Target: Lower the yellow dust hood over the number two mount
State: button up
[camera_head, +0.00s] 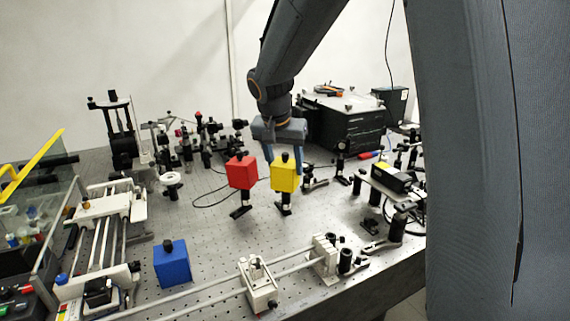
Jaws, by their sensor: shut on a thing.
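The yellow dust hood (285,174) is a small box with a black knob on top. No number is readable on the mount.
A red hood (241,173) covers a similar mount close to the left. A blue hood (171,265) stands on the bench at front left. Rails with white carriages (259,284) cross the front. A black box (342,121) stands behind right. Bare bench (213,238) lies in front.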

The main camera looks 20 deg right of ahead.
jog(key=shift+f, duration=0.15)
dwell(0.3)
jog(key=o, duration=1.1)
jog(key=shift+b+v, duration=0.9)
jog(key=shift+v, duration=3.05)
jog(key=shift+s, duration=0.15)
